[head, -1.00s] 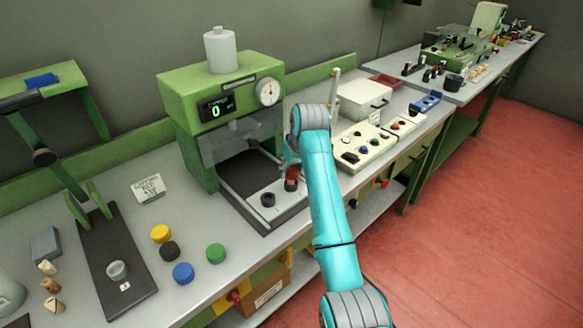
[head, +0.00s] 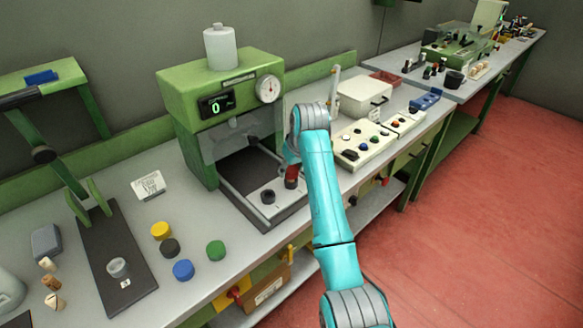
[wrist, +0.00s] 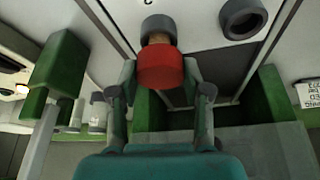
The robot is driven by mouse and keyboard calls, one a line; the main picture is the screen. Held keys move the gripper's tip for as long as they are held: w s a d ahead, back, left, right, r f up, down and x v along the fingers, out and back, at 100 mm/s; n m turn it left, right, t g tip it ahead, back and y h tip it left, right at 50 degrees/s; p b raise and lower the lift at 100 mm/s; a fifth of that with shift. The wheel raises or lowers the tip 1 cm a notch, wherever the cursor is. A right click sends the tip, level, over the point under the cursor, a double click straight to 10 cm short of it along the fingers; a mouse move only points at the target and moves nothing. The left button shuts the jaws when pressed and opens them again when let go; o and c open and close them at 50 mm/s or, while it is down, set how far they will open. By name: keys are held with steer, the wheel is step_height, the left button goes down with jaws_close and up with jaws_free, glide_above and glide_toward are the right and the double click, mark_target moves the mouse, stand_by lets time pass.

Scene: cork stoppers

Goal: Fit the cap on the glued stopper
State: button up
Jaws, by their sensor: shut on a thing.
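My gripper (wrist: 162,88) is shut on a red cap (wrist: 162,68); the cap lies between its two fingers. Just past the cap in the wrist view, a bit of tan cork stopper (wrist: 159,39) shows in a dark round holder (wrist: 160,24). The cap overlaps the stopper from this angle, and I cannot tell whether they touch. In the head view the red cap (head: 291,174) shows below my wrist, over the pale strip at the front of the green press (head: 220,85). The stopper is hidden there.
A second dark holder (head: 268,197) stands left of the cap and looks empty. The press's clear guard (head: 235,135) is close behind my wrist. Loose yellow (head: 161,230), black (head: 169,248), blue (head: 183,270) and green (head: 216,250) caps lie on the bench. A button panel (head: 364,147) is at right.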

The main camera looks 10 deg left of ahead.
steer(key=shift+f, duration=0.45)
stand_by(0.4)
steer(key=o, duration=0.9)
steer(key=shift+c, duration=0.2)
steer(key=shift+r, duration=0.15)
steer(key=v, duration=1.1)
steer(key=shift+r, duration=0.35)
steer(key=shift+s+d, duration=0.1)
steer(key=shift+s, duration=0.05)
